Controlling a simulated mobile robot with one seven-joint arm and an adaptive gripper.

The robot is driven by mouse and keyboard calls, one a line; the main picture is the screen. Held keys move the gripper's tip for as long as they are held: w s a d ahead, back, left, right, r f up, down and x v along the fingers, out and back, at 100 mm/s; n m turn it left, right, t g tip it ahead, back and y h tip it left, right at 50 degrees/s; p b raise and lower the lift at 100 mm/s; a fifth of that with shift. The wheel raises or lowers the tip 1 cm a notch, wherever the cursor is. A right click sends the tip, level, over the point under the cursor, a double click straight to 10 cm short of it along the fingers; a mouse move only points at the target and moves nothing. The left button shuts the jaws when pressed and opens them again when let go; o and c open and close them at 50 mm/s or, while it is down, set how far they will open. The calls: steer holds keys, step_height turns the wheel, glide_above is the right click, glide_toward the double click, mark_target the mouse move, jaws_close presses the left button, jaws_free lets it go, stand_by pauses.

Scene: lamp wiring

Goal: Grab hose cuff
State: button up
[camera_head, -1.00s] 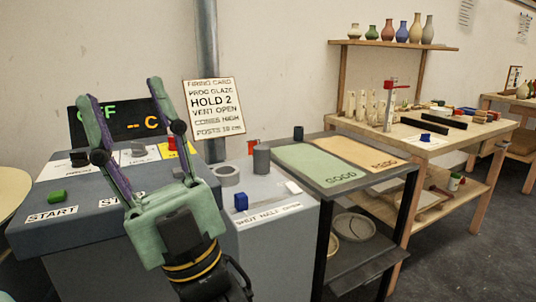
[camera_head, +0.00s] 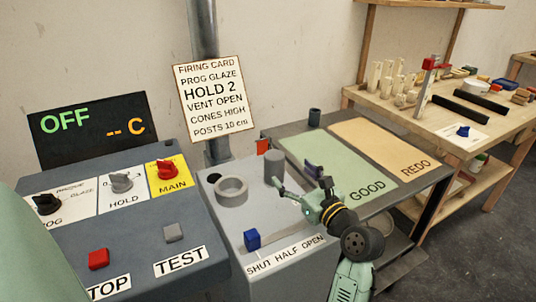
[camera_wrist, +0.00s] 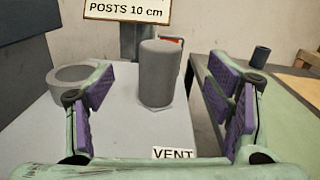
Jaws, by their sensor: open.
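A grey upright cylinder (camera_head: 273,166), which looks like the hose cuff, stands at the back right of the pale grey vent box (camera_head: 215,215). In the wrist view the cylinder (camera_wrist: 160,74) is ahead and between my finger pads, a little right of the middle. My gripper (camera_head: 293,176) is open and empty, with its fingers on the near right side of the cylinder. The wrist view shows the spread purple pads (camera_wrist: 165,88) with a gap on each side of the cylinder. I see no contact.
A short grey ring (camera_head: 231,190) sits left of the cylinder. A blue slider knob (camera_head: 252,239) stands in front on the vent box. The control panel (camera_head: 135,235) is at left. The table with GOOD (camera_head: 325,155) and REDO mats is at right, with a dark cup (camera_head: 314,117).

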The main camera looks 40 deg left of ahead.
steer(key=shift+w+f+m, duration=0.15)
steer(key=shift+f+m, duration=0.1)
steer(key=shift+m, duration=0.15)
steer(key=p, duration=0.1)
glide_toward(269, 151)
steer(key=a, duration=0.1)
steer(key=w+a, duration=0.1)
steer(key=shift+w+a+f, duration=0.25)
steer(key=shift+a+f, duration=0.05)
steer(key=shift+f, duration=0.1)
steer(key=p+x, duration=0.1)
steer(key=x, duration=0.1)
steer(key=p+x, duration=0.1)
steer(key=x, duration=0.1)
steer(key=shift+a+r, duration=0.15)
steer(key=shift+r, duration=0.05)
steer(key=shift+w+a+f, duration=0.15)
steer(key=shift+a, duration=0.3)
steer(key=shift+c, duration=0.5)
steer(key=c, duration=1.2)
steer(key=shift+c, duration=0.4)
